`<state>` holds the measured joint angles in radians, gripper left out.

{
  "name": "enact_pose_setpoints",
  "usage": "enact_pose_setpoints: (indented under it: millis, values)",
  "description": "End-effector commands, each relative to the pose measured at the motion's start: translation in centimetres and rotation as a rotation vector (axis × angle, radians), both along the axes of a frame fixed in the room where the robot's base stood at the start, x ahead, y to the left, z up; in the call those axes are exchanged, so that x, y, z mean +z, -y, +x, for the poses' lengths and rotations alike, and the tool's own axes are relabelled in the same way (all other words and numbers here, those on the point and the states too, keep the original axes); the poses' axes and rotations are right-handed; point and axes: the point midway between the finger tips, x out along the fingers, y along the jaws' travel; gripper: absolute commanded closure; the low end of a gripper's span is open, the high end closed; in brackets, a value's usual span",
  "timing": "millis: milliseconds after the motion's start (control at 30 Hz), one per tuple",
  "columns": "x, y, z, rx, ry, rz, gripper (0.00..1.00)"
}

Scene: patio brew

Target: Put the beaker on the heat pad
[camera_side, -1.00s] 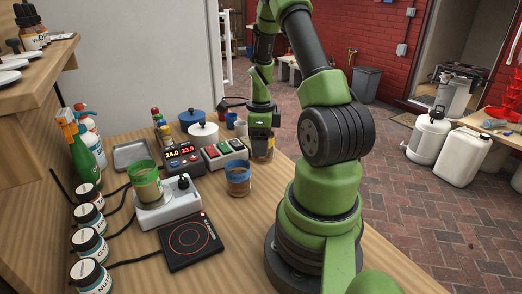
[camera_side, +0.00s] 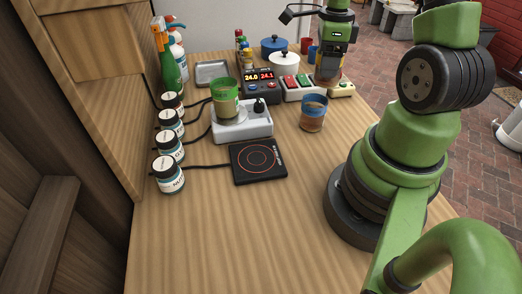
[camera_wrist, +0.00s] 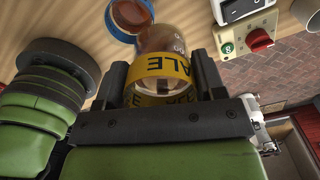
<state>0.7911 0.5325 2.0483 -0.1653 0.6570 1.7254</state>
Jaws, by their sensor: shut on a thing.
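My gripper (camera_side: 331,45) is shut on a clear beaker with amber-brown contents and a yellow ALE band. In the wrist view, the fingers (camera_wrist: 161,80) stand on both sides of the banded beaker (camera_wrist: 172,66). The heat pad (camera_side: 258,161), a black square plate with a red ring, lies bare on the table at front left of the gripper. It is not in the wrist view.
A blue-rimmed beaker (camera_side: 313,115) stands between gripper and pad. A green-rimmed beaker (camera_side: 225,103) sits on a white stirrer (camera_side: 242,125). A temperature display (camera_side: 260,82), switch box (camera_side: 298,88) and lidded pots (camera_side: 284,63) stand behind. Labelled jars (camera_side: 168,174) line the left. The front table is clear.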

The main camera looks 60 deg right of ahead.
Motion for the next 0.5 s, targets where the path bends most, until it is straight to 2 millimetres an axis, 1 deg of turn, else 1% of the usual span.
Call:
enact_pose_setpoints:
  millis: [33,100,167,233,367,400,500]
  values:
    - [0.1,-1.4,1.0,0.088,0.001,-0.001,0.71]
    - [0.3,-3.4,2.2,0.211,0.001,-0.001,0.71]
    - [0.4,-5.3,3.2,0.324,0.0,0.0,0.71]
    - [0.5,-7.6,4.1,0.467,0.001,-0.001,0.71]
    - [0.8,-12.3,5.2,0.738,0.001,-0.001,0.71]
    - [0.9,-13.7,5.4,0.817,0.001,-0.001,0.71]
    - [1.0,-16.7,5.5,0.996,0.001,-0.001,0.71]
